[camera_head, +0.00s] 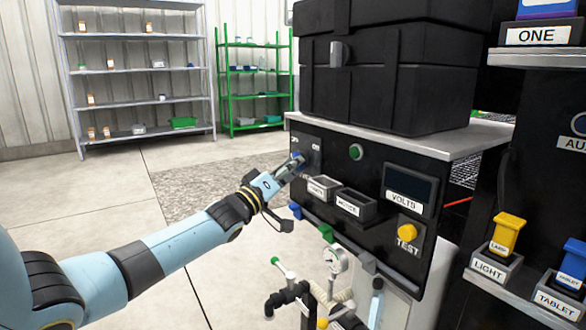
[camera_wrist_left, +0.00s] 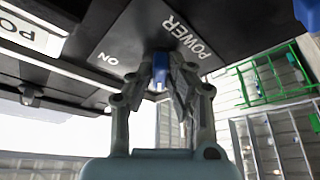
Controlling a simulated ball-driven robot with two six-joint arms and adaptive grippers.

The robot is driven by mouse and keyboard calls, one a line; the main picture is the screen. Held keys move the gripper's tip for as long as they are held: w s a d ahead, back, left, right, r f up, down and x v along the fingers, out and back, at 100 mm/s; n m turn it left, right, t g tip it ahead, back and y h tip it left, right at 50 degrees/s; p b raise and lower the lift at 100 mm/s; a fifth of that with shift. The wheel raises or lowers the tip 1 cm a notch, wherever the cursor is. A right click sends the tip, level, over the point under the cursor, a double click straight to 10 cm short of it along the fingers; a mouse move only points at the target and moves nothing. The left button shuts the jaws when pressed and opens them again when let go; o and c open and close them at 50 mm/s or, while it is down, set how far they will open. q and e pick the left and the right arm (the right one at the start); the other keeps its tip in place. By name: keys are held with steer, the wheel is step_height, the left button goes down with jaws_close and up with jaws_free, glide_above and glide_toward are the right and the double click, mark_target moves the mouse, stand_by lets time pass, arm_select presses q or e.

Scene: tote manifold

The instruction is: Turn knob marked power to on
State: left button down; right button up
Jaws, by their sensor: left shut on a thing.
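The power knob is a small blue knob (camera_wrist_left: 161,68) on the black panel (camera_wrist_left: 125,40), with the words POWER and ON printed beside it in the left wrist view. My left gripper (camera_wrist_left: 165,75) has its two fingers on either side of this knob and is shut on it. In the head view my left gripper (camera_head: 295,163) reaches the panel's upper left corner and mostly hides the knob. ON is printed to the right of the knob there. Which mark the knob points to is hard to tell. My right gripper is not in view.
Right of the knob are a green button (camera_head: 355,152), two labelled boxes, a VOLTS display (camera_head: 408,186) and a yellow TEST button (camera_head: 408,232). A black case (camera_head: 390,75) sits on top. Pipes and a gauge (camera_head: 335,260) are below. LIGHT and TABLET switches stand at right. Open floor lies left.

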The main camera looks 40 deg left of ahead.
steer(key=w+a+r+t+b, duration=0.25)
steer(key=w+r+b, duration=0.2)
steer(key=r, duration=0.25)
arm_select(q)
steer(key=shift+w+a+m+g+h+b, duration=0.15)
steer(key=shift+m+g+h+b, duration=0.6)
steer(key=shift+m+h, duration=2.2)
steer(key=shift+a+m+g+h+b, duration=0.3)
steer(key=shift+m+g+h+b, duration=0.5)
steer(key=shift+m, duration=4.4)
steer(key=shift+w+a+m+g+h+b, duration=0.15)
steer(key=shift+m+g+h+b, duration=1.05)
steer(key=shift+m, duration=2.85)
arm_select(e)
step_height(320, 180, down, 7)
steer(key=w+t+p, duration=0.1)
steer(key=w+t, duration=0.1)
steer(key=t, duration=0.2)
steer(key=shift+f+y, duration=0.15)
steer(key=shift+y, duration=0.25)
arm_select(q)
steer(key=shift+t+h, duration=0.35)
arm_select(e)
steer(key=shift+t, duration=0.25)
arm_select(q)
steer(key=c, duration=1.3)
jaws_free()
steer(key=v, duration=1.2)
